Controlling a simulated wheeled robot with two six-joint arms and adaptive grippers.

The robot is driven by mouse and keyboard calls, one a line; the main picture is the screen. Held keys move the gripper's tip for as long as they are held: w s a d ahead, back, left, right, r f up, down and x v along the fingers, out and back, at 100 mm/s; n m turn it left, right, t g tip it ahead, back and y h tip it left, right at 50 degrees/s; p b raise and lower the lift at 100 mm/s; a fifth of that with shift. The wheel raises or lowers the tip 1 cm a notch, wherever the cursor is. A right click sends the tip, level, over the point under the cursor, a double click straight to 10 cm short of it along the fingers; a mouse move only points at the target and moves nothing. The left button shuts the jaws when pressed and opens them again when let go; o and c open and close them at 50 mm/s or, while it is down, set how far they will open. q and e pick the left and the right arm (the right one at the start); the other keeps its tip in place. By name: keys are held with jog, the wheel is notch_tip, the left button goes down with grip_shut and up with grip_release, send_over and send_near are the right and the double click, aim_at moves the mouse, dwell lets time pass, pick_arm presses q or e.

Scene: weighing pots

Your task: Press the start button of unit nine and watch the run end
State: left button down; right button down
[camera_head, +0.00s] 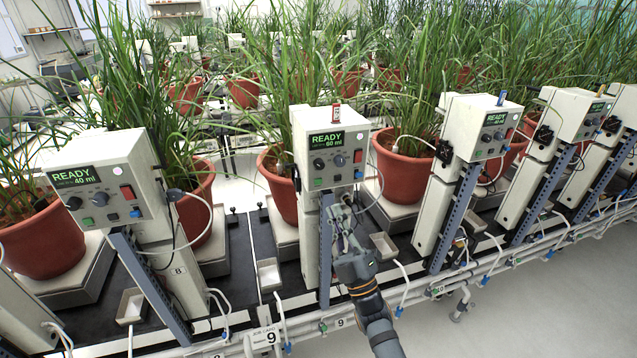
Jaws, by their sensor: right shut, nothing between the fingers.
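Unit nine (333,150) is the pale control box on a post in the middle. Its green-lit display (326,140) reads READY, 60 ml. The buttons' labels are too small to read. My right gripper (338,209) is shut and empty. It points up in front of the unit's post, just below the panel, and appears apart from the buttons. My left gripper is not in view.
A unit marked 8 (95,185) stands at left, showing READY, 40 ml. More units (480,125) line the right. Potted grasses (403,165) stand behind them. Open floor (560,310) lies at lower right.

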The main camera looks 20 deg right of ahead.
aim_at(318, 182)
jog(key=shift+w+a+b, duration=0.15)
jog(key=shift+w+b, duration=1.75)
jog(key=shift+w, duration=2.4)
jog(key=shift+w+f, duration=0.1)
jog(key=shift+w+b, duration=0.3)
jog(key=shift+w, duration=0.05)
jog(key=shift+w, duration=0.3)
jog(key=shift+s, duration=0.8)
